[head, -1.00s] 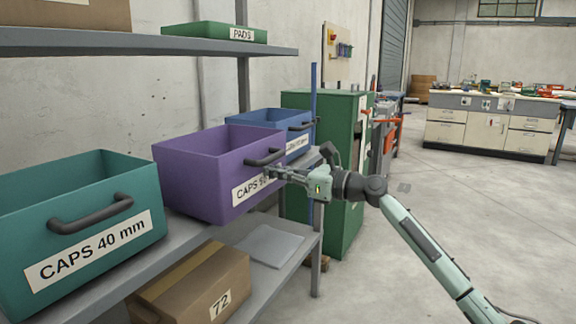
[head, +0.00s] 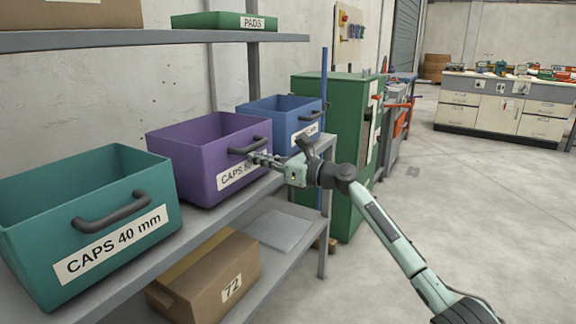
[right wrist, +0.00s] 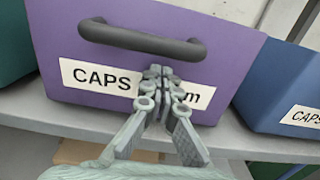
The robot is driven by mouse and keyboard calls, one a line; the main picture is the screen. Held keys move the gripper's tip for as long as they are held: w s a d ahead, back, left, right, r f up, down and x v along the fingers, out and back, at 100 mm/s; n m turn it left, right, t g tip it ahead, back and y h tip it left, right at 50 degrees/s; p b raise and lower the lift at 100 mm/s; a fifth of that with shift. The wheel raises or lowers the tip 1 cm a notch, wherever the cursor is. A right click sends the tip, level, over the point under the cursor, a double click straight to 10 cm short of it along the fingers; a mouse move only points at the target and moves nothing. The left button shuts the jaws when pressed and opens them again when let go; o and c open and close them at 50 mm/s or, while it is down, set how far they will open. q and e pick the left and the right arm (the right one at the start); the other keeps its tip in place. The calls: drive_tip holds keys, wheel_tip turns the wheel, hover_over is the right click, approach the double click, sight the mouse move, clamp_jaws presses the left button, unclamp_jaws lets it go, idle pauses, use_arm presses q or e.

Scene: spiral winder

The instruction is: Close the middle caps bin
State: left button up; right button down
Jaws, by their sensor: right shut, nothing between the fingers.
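The middle caps bin is the purple open-topped bin (head: 185,160), on the shelf between the teal and blue bins. It has a dark bar handle (head: 250,145) and a white CAPS label, partly hidden by my gripper. My right gripper (head: 256,158) is at the bin's front, just below the handle. In the right wrist view, the purple bin (right wrist: 75,110) fills the upper middle. There my right gripper (right wrist: 159,75) is shut and empty, its tips over the label under the handle (right wrist: 140,38). They look in contact or very close. My left gripper is out of view.
The teal CAPS 40 mm bin (head: 40,215) stands to the left and the blue bin (head: 270,110) to the right. A cardboard box (head: 215,280) sits on the lower shelf. A green cabinet (head: 345,140) stands beyond the shelf. The floor at right is open.

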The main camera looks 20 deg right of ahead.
drive_tip(key=v, duration=1.2)
drive_tip(key=s+a+f+n+g+h, duration=0.2)
drive_tip(key=s+f+n, duration=0.25)
drive_tip(key=f, duration=0.55)
drive_tip(key=s+a+f+n+g+h, duration=0.15)
drive_tip(key=s+f+n, duration=0.3)
drive_tip(key=f, duration=0.65)
drive_tip(key=s+a+f+n+g+h, duration=0.1)
drive_tip(key=s+f+n+g+h, duration=0.3)
drive_tip(key=f, duration=0.6)
drive_tip(key=s+d+f+n+g+h, duration=0.1)
drive_tip(key=s+f+n+g+h, duration=0.1)
drive_tip(key=s+f+n, duration=0.6)
drive_tip(key=s+d+f+n+g+h, duration=0.1)
drive_tip(key=s+d+f+n+h, duration=0.1)
drive_tip(key=s+f+n, duration=0.7)
drive_tip(key=s+f, duration=0.1)
drive_tip(key=s, duration=0.6)
drive_tip(key=shift+s+g+h, duration=0.3)
drive_tip(key=shift+g+h, duration=0.05)
